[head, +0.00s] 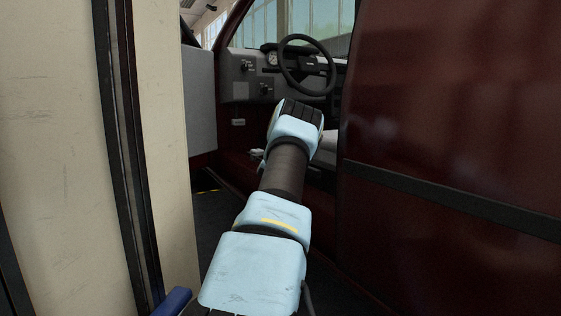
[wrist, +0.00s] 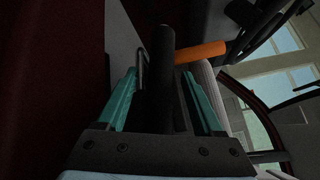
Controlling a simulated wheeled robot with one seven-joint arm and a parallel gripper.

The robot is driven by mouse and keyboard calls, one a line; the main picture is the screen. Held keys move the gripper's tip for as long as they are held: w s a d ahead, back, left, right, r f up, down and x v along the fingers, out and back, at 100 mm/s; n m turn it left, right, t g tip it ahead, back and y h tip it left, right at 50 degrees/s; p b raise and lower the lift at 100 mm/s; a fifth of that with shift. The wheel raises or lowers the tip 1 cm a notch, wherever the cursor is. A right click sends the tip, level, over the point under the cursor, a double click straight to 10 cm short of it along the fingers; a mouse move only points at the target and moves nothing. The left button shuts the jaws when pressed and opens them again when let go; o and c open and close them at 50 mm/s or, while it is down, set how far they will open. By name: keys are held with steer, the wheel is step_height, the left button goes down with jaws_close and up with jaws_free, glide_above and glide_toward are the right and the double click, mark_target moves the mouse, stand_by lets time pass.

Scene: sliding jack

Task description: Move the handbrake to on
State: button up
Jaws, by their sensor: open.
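A black, upright cylindrical lever (wrist: 160,75), which looks like the handbrake, shows in the wrist view. My gripper (wrist: 158,80) is open, with one teal finger on each side of the lever. I cannot tell whether either finger touches it. A thin metal rod (wrist: 141,70) stands close by the left finger. In the head view my arm reaches through the doorway into the cab and hides the lever and my gripper's fingers.
An orange cylinder (wrist: 201,52) lies just right of the lever's upper part. The steering wheel (head: 308,65) and dashboard are beyond my arm. A dark red panel (head: 450,110) bounds the right, a cream door edge (head: 165,140) the left.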

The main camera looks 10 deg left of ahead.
steer(key=shift+w, duration=0.5)
jaws_close()
stand_by(0.3)
stand_by(0.8)
